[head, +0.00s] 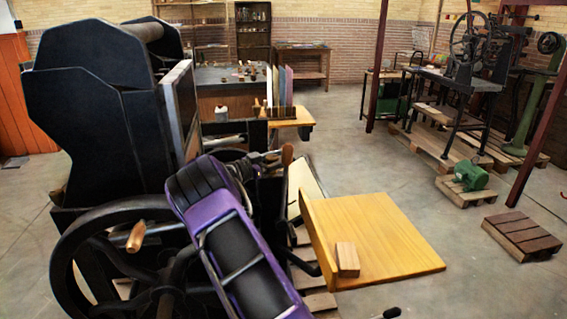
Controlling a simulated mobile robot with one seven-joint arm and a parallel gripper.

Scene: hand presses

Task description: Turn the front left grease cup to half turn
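The large black hand press (95,110) fills the left side of the head view, with a spoked flywheel (62,262) low at its front. My purple and black arm (232,235) rises from the bottom edge in front of the press. Its far end reaches dark metal parts (262,160) beside the press, where my gripper cannot be told apart from the machine. I cannot make out the front left grease cup; it may be hidden by my arm or too small to see.
A tan board (385,240) with a small wooden block (347,260) juts out right of the press. A wooden handle (135,237) sticks out near the flywheel. A green motor (471,175) rests on a pallet at right. The floor between is clear.

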